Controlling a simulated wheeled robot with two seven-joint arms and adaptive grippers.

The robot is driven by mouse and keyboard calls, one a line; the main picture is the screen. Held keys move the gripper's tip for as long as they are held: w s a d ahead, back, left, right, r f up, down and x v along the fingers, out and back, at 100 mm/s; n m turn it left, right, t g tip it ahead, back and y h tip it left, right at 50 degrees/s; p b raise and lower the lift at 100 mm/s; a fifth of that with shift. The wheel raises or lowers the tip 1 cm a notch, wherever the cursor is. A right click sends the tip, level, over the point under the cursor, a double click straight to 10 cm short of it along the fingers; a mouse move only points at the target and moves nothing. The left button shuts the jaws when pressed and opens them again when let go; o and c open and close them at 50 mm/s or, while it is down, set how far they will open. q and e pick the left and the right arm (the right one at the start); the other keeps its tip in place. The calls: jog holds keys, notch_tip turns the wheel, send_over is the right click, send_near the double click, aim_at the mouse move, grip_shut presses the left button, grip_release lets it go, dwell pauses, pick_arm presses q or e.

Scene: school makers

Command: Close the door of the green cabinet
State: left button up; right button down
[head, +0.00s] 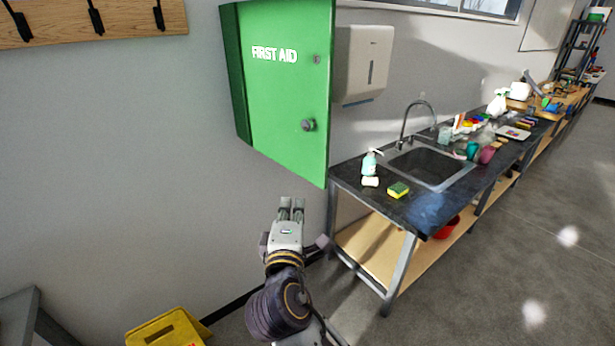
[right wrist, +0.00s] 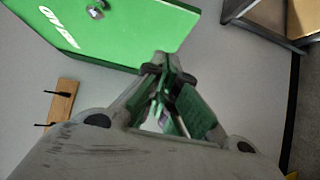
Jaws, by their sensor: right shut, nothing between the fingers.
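The green cabinet (head: 241,75) hangs on the wall in the upper middle of the head view. Its door (head: 285,95) has white "FIRST AID" lettering and a round grey knob (head: 308,125). In the right wrist view the door (right wrist: 140,30) and knob (right wrist: 96,11) lie beyond the fingertips (right wrist: 163,68). My left gripper is not in view.
A white dispenser (head: 364,62) hangs right of the cabinet. A dark counter (head: 345,177) with a sink (head: 432,166), soap bottle (head: 370,163) and sponge (head: 398,190) stands at right. A yellow object (head: 168,329) is low at left. A hook rack (head: 125,20) is on the wall.

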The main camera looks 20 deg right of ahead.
jog(key=shift+w, duration=0.15)
jog(key=p, duration=0.2)
send_near(309, 166)
jog(key=w+a, duration=0.2)
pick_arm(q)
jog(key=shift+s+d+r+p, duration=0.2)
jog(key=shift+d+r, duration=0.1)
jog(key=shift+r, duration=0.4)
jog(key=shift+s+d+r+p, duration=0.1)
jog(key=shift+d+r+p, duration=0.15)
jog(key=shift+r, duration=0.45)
pick_arm(e)
jog(key=shift+w+d+f, duration=0.1)
jog(key=shift+w+d, duration=0.55)
jog(key=shift+d, duration=0.2)
jog(key=shift+w+d, duration=0.65)
jog(key=shift+d, duration=0.2)
jog(key=shift+d, duration=0.1)
